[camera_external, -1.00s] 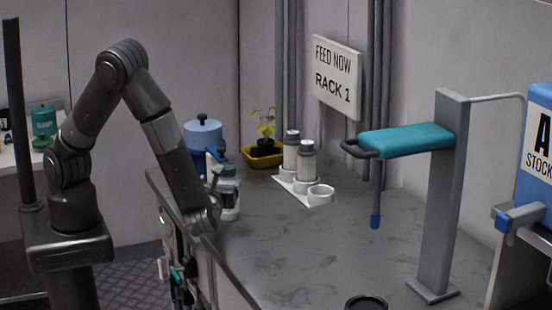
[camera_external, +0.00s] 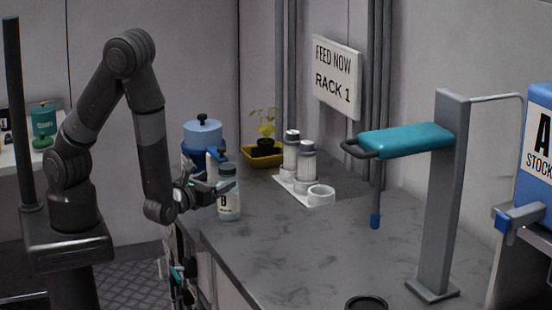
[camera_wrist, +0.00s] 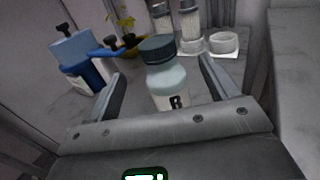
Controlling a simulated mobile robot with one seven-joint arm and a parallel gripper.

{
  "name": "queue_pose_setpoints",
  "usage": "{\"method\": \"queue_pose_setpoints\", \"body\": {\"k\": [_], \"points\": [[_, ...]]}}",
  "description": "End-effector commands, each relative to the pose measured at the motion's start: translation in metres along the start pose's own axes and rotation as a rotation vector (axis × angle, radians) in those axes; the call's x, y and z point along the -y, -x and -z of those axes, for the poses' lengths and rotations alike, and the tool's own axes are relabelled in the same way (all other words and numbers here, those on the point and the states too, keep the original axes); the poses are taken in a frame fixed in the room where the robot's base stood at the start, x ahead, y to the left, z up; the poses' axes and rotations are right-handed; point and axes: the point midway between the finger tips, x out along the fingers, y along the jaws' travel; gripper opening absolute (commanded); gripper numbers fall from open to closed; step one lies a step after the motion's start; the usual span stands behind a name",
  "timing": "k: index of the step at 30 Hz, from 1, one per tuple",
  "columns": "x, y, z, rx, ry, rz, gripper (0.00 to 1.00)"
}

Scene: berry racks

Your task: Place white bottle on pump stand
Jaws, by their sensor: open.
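A pale bottle with a dark cap and a label marked B (camera_external: 228,196) stands upright on the grey counter near its left edge. It also shows in the wrist view (camera_wrist: 168,80). My gripper (camera_external: 212,190) is open and level, reaching in from the left. In the wrist view its fingers (camera_wrist: 161,75) lie on either side of the bottle, with gaps showing. I cannot tell for certain which thing is the pump stand.
A blue pot-like device (camera_external: 203,137) stands behind the bottle. A yellow tray (camera_external: 249,158) with a plant is at the back. A grey post (camera_external: 440,200) carries a teal pad (camera_external: 405,140) over the counter. The counter's middle is clear. A dark round item (camera_external: 366,302) sits at the front.

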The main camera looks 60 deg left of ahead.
Motion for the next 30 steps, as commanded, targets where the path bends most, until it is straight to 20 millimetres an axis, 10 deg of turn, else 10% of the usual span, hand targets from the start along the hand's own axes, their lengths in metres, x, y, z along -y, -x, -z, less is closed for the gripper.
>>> {"method": "queue_pose_setpoints", "body": {"k": [23,30], "points": [[-0.001,0.001,0.082,-0.006,-0.002,0.012,0.8],[-0.001,-0.024,0.081,-0.004,0.002,0.01,0.8]]}}
